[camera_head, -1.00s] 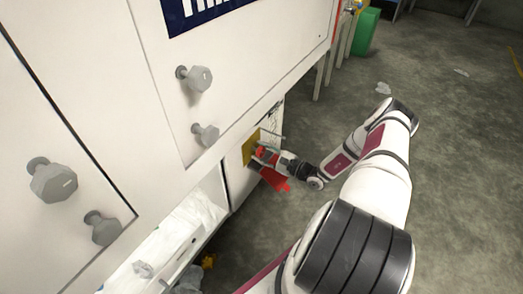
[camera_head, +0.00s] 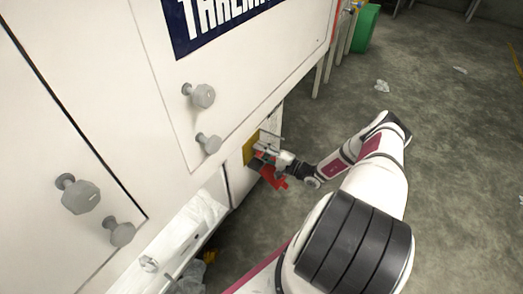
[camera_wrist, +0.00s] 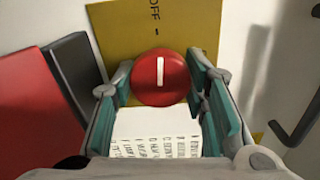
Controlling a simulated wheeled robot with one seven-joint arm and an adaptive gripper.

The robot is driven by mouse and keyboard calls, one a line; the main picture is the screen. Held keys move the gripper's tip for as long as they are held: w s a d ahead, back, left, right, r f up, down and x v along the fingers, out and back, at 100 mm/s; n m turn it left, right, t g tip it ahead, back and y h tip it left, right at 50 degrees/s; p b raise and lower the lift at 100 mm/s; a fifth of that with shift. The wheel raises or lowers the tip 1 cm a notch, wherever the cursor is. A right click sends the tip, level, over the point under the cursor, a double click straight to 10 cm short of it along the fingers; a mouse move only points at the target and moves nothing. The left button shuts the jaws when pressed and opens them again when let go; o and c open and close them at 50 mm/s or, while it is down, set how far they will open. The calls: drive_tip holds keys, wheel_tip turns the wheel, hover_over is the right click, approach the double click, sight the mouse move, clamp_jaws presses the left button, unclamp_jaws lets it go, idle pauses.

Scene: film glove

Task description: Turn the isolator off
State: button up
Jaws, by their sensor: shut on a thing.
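The isolator is a round red knob (camera_wrist: 145,85) with a white bar, on a yellow plate (camera_wrist: 115,28) marked "OFF". In the wrist view the bar stands upright, in line with the short black dash under "OFF". My gripper (camera_wrist: 163,88) has one finger on each side of the knob and is shut on it. In the head view, the plate (camera_head: 249,149) shows on the low part of the white machine's side, and my gripper (camera_head: 262,158) is at it, largely hiding the knob.
A red flap-like part (camera_wrist: 40,100) with a dark grey edge lies left of my fingers. A dark bar handle (camera_wrist: 300,120) is at the right. The white machine (camera_head: 120,80) carries several grey knobs. Open floor (camera_head: 450,180) lies to the right.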

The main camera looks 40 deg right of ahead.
drive_tip(key=shift+n, duration=0.5)
drive_tip(key=o, duration=1.2)
drive_tip(key=v, duration=1.2)
